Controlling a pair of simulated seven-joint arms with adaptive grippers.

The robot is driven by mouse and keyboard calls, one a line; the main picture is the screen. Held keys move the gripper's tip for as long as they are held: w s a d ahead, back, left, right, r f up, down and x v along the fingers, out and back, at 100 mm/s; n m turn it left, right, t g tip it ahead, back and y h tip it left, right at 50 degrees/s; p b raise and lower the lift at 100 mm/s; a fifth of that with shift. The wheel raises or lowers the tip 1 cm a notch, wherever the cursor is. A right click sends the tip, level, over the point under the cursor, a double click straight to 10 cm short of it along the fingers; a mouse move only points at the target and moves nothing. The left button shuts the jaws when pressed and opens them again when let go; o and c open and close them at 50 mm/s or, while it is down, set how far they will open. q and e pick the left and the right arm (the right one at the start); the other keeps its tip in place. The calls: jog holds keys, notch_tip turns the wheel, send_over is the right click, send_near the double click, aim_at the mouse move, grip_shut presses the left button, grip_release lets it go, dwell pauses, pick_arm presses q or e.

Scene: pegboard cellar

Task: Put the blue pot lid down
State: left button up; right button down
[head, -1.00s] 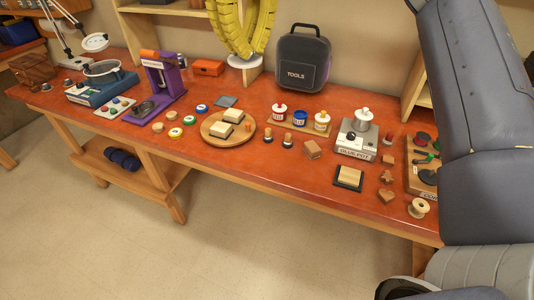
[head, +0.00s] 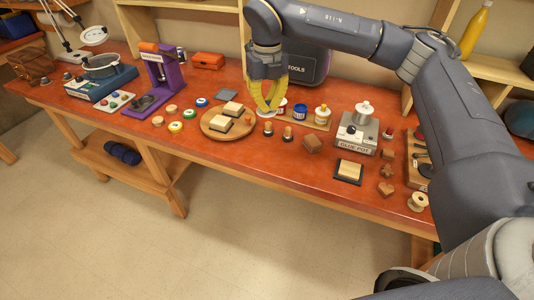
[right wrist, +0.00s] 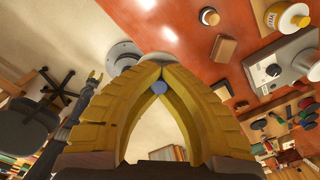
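My right gripper (head: 267,108) points down over the bench in the head view. It is shut on the blue pot lid (head: 264,114), a pale disc under its fingertips. In the right wrist view, the blue knob (right wrist: 158,88) sits between the yellow fingers. The lid is low, near the right edge of the round board; I cannot tell whether it touches anything. The blue pot (head: 299,112) stands uncovered between the red pot (head: 281,106), partly hidden by my gripper, and the yellow pot (head: 322,117). My left gripper (right wrist: 95,76) shows small in the right wrist view, apparently open and empty.
The round board (head: 209,133) with two pale blocks is left of the lid. The glue pot unit (head: 356,140) is to the right, and the tools case (head: 318,66) is behind. The bench front is partly clear.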

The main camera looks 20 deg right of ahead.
aim_at(267, 157)
notch_tip(267, 157, down, 18)
dwell(0.7)
jog(key=shift+f, duration=0.2)
jog(key=c, duration=2.1)
grip_release()
jog(key=o, duration=0.5)
jog(key=shift+r, duration=0.1)
notch_tip(267, 157, up, 12)
jog(key=shift+r, duration=0.15)
jog(key=shift+a, duration=0.1)
